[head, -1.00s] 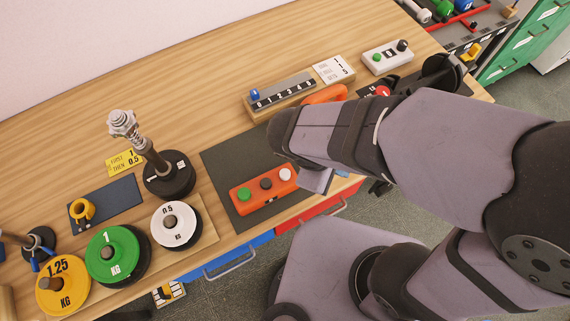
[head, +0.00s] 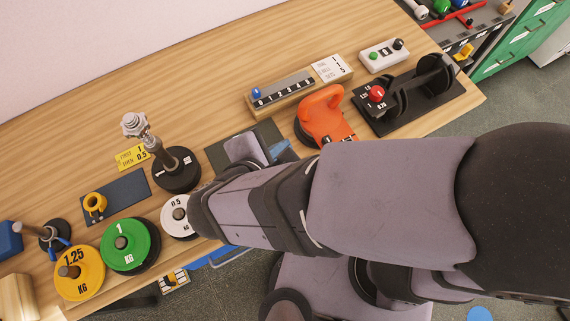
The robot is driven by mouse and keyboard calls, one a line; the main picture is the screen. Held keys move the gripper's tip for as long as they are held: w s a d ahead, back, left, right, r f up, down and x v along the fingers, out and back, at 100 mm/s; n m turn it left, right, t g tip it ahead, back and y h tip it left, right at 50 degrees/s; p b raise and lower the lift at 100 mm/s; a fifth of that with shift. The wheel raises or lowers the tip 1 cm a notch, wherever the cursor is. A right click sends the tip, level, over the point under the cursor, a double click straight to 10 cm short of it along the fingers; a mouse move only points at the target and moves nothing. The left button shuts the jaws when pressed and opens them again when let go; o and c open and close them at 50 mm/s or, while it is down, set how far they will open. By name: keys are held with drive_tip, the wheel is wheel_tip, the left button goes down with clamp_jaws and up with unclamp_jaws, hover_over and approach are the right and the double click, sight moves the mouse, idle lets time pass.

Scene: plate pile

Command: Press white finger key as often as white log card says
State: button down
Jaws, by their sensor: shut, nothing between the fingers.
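A white card (head: 332,68) with small print and a few larger dark figures lies at the back, beside a numbered slider rail; its text is too small to read surely. The orange key box with green, black and white keys, seen earlier on the dark mat (head: 216,156), is now hidden behind my arm, so the white key does not show. My gripper (head: 280,152) shows only partly, as a blue-grey piece over the mat beyond my forearm. It is shut and empty. Whether it touches a key cannot be seen.
The slider rail (head: 282,93) and a white box (head: 384,55) with green and black knobs stand at the back. An orange kettlebell (head: 322,112) and a black stand (head: 412,95) are right of the mat.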

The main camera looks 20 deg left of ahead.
drive_tip(key=shift+f, duration=0.15)
wheel_tip(320, 180, down, 8)
drive_tip(key=b, duration=0.8)
drive_tip(key=shift+f, duration=0.25)
idle(1.8)
drive_tip(key=shift+f+b, duration=0.3)
drive_tip(key=shift+f, duration=0.15)
drive_tip(key=shift+f+b, duration=0.5)
drive_tip(key=shift+f, duration=0.15)
idle(0.9)
drive_tip(key=shift+r, duration=0.2)
drive_tip(key=shift+r+p, duration=0.95)
drive_tip(key=shift+p, duration=0.1)
drive_tip(key=shift+r+p, duration=2.35)
drive_tip(key=shift+r, duration=0.15)
